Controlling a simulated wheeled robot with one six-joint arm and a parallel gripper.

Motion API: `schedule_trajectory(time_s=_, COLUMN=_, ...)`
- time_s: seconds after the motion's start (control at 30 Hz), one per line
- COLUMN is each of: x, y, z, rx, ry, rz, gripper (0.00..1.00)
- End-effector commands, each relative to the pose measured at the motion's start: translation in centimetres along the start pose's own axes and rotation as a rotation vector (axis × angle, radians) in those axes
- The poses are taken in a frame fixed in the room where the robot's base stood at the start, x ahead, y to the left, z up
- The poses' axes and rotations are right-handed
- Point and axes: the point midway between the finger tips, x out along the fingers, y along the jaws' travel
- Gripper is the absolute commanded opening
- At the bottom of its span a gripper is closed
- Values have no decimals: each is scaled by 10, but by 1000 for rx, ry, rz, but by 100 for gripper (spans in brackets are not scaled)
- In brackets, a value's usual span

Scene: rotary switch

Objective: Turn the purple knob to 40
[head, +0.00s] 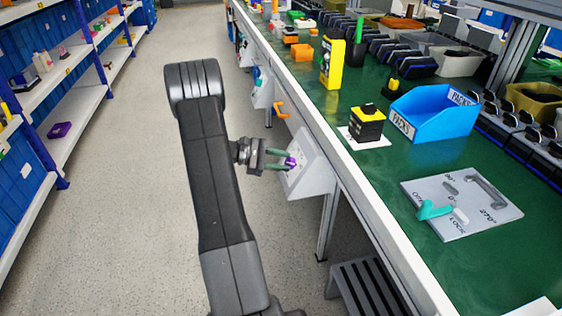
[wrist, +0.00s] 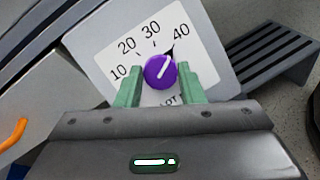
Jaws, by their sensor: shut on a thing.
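The purple knob (wrist: 158,72) sits on a white dial plate (wrist: 205,65) marked 10, 20, 30 and 40. Its white line slants up and right, and a dark pointed mark above it lies just below the 40. My gripper (wrist: 160,80) has its green fingers on either side of the knob, shut on it. In the head view, my gripper (head: 286,161) reaches from the left to the purple knob (head: 291,162) on a tilted grey panel (head: 315,178) at the bench's side. The lower dial lettering is partly hidden.
An orange handle (head: 281,110) sticks out farther along the bench side. A dark slatted step (head: 367,290) stands below the panel. The green bench top holds a blue bin (head: 432,115) and a grey plate with a teal lever (head: 432,209). The aisle floor at left is clear.

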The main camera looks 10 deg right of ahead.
Motion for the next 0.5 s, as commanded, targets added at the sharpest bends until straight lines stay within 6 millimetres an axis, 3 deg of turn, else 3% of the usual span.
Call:
schedule_trajectory(time_s=0.1, x=0, y=0, z=0, rx=0, ry=0, rz=-1, gripper=12)
schedule_trajectory(time_s=0.13, x=0, y=0, z=0, rx=0, ry=0, rz=-1, gripper=37)
schedule_trajectory(time_s=0.23, x=0, y=0, z=0, rx=-1, ry=0, rz=0, gripper=56)
schedule_trajectory(time_s=0.5, x=0, y=0, z=0, rx=-1, ry=0, rz=0, gripper=56)
